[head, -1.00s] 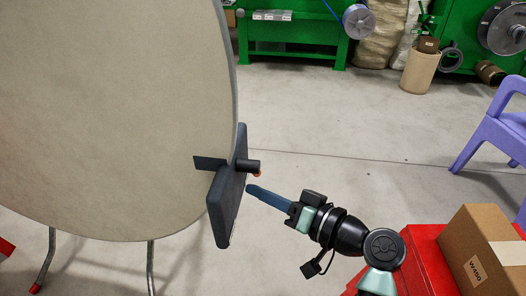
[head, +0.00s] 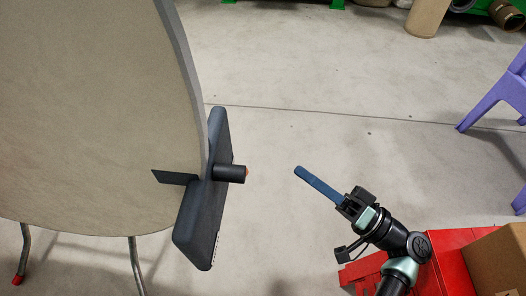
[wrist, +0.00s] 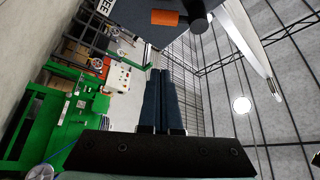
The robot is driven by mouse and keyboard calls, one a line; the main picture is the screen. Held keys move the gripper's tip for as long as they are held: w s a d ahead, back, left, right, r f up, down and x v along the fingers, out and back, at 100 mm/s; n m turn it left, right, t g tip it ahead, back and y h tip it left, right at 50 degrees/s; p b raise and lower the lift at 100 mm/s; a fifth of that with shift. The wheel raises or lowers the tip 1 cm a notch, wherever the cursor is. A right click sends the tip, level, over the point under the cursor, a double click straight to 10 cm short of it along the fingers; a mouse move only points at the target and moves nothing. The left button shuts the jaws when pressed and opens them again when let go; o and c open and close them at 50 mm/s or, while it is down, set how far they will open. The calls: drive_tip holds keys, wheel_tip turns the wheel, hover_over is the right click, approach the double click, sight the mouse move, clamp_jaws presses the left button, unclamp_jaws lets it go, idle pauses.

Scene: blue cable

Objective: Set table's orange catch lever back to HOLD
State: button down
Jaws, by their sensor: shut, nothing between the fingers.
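The table (head: 90,110) has its round beige top tipped up on edge, at the left of the head view. A dark catch housing (head: 205,190) is fixed at its right edge, with a black cylinder (head: 230,174) sticking out. In the wrist view the orange lever (wrist: 168,17) is at the top, between a label ending in "EE" (wrist: 104,9) and the cylinder. My gripper (head: 299,171) has long blue fingers, shut and empty, right of the lever and apart from it.
A purple chair (head: 495,95) stands at the right. A cardboard box (head: 498,258) is at the lower right. Metal table legs (head: 137,265) stand at the lower left. The floor between the housing and my gripper is clear.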

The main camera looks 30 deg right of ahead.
sight(234, 172)
drive_tip(key=w+a+b, duration=0.3)
drive_tip(key=w+a, duration=0.3)
drive_tip(key=a, duration=0.1)
drive_tip(key=shift+a+r, duration=0.15)
drive_tip(key=shift+r, duration=0.15)
drive_tip(key=shift+m+p, duration=0.3)
drive_tip(key=shift+p, duration=0.3)
drive_tip(key=shift+s+a+f+m+h+p, duration=0.2)
drive_tip(key=shift+m+h+p, duration=0.3)
drive_tip(key=shift+m+p, duration=0.45)
drive_tip(key=shift+s+g+p, duration=0.1)
drive_tip(key=shift+g+p, duration=0.2)
drive_tip(key=shift+p, duration=0.15)
drive_tip(key=s+a+m+g+p, duration=0.1)
drive_tip(key=m+g+p, duration=0.1)
drive_tip(key=p, duration=0.5)
drive_tip(key=s+a+m+g+h+p, duration=0.1)
drive_tip(key=s+m+p, duration=0.1)
drive_tip(key=m+p, duration=0.2)
drive_tip(key=s+a+f+m+g+h+p, duration=0.1)
drive_tip(key=m+p, duration=0.3)
drive_tip(key=p, duration=0.7)
drive_tip(key=shift+s+a+g, duration=0.15)
drive_tip(key=shift+s+g, duration=0.3)
drive_tip(key=shift+g, duration=0.35)
